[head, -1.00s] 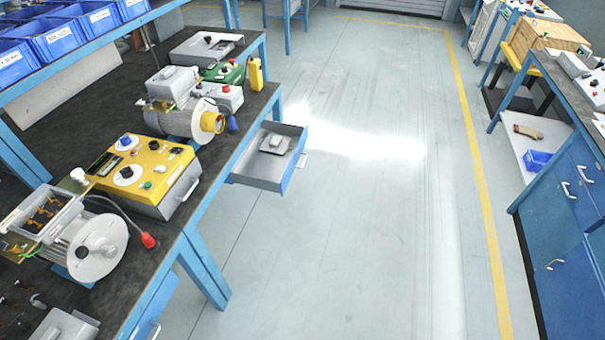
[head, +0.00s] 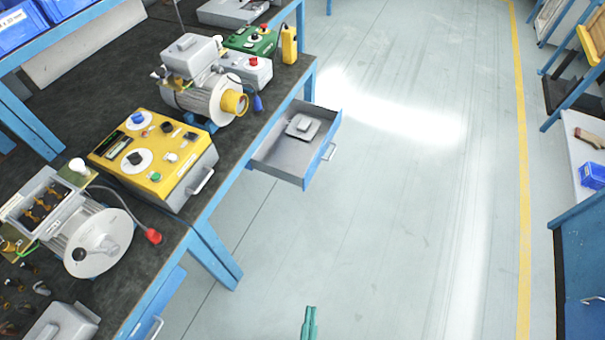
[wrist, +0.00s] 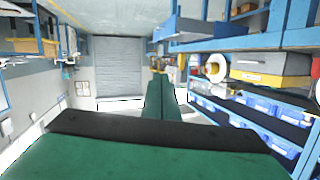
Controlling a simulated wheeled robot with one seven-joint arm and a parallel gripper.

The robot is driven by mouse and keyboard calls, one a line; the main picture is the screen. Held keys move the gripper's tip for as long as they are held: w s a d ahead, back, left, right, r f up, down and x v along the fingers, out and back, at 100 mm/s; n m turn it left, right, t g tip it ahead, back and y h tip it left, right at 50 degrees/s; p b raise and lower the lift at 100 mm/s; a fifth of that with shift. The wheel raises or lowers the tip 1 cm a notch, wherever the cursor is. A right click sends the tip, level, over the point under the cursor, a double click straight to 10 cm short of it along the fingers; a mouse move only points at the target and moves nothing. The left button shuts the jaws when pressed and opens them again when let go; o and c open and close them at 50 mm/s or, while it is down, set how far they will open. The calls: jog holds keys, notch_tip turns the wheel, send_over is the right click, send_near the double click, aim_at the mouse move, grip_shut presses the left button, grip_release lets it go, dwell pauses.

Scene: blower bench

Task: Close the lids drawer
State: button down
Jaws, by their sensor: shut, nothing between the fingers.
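The open drawer (head: 276,165) sticks out from under the bench on the left in the head view. Its blue front (head: 322,150) has a light handle (head: 329,152) facing the aisle. A grey lid (head: 303,128) lies inside it. My gripper (head: 309,317) is at the bottom edge of the head view, over the floor, apart from the drawer and nearer to me. Its green fingers (wrist: 162,92) show pressed together and empty in the wrist view. An open drawer also shows in the wrist view (wrist: 200,30), at the upper right, ahead of the fingers.
The bench (head: 135,216) carries a yellow control box (head: 150,150), motors and other boxes along its edge. A bench leg (head: 215,252) stands between me and the drawer. Another drawer (head: 148,318) is at lower left. The floor (head: 400,220) right of the drawer is clear.

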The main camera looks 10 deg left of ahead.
jog(key=w+f+m+t, duration=0.1)
jog(key=w+f+m, duration=0.4)
jog(key=w+f, duration=0.3)
jog(key=w+f+m, duration=0.4)
jog(key=w+f, duration=0.1)
jog(key=w, duration=0.5)
jog(key=w+a+f+m, duration=0.1)
jog(key=w+m, duration=0.1)
jog(key=w, duration=0.8)
jog(key=w+a+f+m+t, duration=0.1)
jog(key=w+m, duration=0.2)
jog(key=w, duration=0.7)
jog(key=w+a+f+m+h, duration=0.1)
jog(key=w+a+m, duration=0.1)
jog(key=w, duration=0.8)
jog(key=shift+w+m, duration=0.4)
jog(key=shift+m, duration=0.3)
jog(key=shift+a, duration=0.1)
